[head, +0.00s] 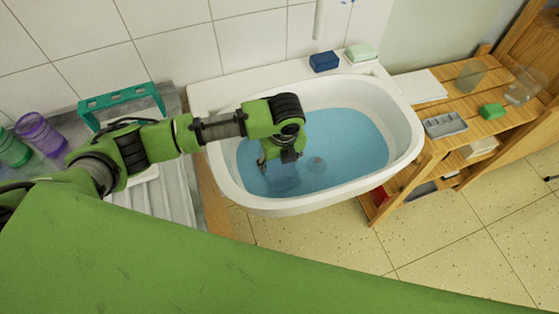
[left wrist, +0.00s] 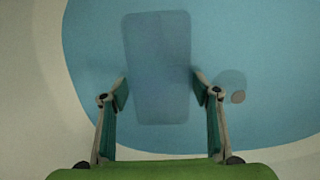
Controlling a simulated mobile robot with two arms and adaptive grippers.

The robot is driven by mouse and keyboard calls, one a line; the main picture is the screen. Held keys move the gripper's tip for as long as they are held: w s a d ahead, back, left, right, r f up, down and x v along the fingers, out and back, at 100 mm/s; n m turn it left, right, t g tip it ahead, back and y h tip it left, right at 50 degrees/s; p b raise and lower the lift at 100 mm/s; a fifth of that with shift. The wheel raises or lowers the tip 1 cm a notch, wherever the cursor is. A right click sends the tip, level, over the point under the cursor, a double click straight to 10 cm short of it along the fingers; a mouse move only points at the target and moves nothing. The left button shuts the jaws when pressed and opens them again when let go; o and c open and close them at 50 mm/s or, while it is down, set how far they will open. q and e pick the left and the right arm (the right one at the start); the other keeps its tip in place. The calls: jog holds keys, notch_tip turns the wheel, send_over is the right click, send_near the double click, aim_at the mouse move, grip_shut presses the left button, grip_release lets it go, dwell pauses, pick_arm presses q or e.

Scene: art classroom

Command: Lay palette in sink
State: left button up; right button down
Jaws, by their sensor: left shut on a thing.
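The white sink (head: 228,184) stands against the tiled wall, with blue water in it and a round drain (head: 317,164) showing. My left gripper (head: 277,163) is over the left part of the basin, pointing down. In the left wrist view its fingers (left wrist: 160,92) are shut on a flat, bluish, rectangular thing (left wrist: 158,65), which I take to be the palette. It shows faintly in the head view (head: 284,182), just below the fingers against the blue. I cannot tell whether it touches the sink bottom. My right gripper is not in view.
A dark blue block (head: 324,61) and a pale green block (head: 361,52) sit on the sink's back ledge. A wooden shelf (head: 470,95) on the right holds a grey compartment tray (head: 445,125). Purple (head: 38,131) and green cups stand at left.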

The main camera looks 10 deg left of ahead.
aim_at(282, 173)
pick_arm(q)
jog(key=shift+f, duration=0.1)
jog(key=o, duration=1.2)
notch_tip(282, 173, up, 12)
jog(key=s+d, duration=0.1)
jog(key=shift+s+p, duration=0.25)
jog(key=shift+p, duration=0.05)
